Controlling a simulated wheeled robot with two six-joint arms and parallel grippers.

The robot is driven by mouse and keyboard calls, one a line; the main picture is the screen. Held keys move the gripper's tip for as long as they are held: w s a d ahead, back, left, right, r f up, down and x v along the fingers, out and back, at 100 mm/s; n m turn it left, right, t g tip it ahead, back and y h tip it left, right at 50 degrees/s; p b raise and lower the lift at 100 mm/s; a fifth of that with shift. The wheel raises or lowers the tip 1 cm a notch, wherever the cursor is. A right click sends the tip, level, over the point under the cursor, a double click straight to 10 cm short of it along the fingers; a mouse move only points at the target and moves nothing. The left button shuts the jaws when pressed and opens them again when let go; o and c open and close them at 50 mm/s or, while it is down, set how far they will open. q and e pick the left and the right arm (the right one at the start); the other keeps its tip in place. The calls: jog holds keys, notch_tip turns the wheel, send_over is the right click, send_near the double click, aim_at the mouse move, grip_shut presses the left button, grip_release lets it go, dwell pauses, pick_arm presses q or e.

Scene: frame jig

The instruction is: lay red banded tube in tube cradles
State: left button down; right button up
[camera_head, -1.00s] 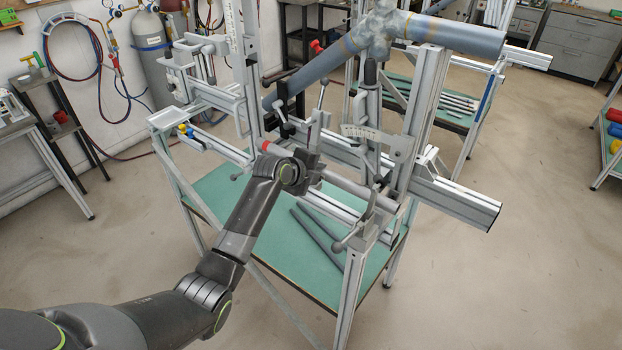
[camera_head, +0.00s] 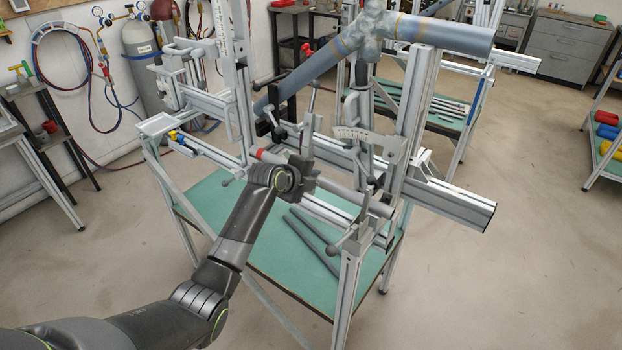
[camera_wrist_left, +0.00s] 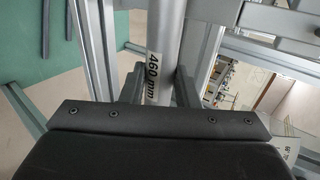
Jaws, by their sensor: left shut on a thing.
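The red banded tube is a slim grey tube (camera_head: 345,195) with a red band (camera_head: 260,154) near its left end. It lies slanted across the front of the metal frame jig. My left gripper (camera_head: 304,171) is shut around it, left of its middle. The tube's right part is by the jig's right fittings (camera_head: 375,188). I cannot tell whether it rests in the cradles or just above them. In the left wrist view the tube (camera_wrist_left: 163,35) carries a "460 mm" label and runs between my fingers (camera_wrist_left: 158,90). My right gripper is not in view.
The jig stands on a green-topped table (camera_head: 225,200) with two dark tubes (camera_head: 312,243) lying on it. A blue-grey pipe (camera_head: 310,70) crosses above. Posts, a dial plate (camera_head: 355,134) and a long rail (camera_head: 455,203) crowd the space around the gripper. Floor in front is clear.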

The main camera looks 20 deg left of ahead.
pick_arm(q)
jog(key=shift+f, duration=0.15)
jog(key=c, duration=1.1)
grip_release()
jog(key=shift+o, duration=0.4)
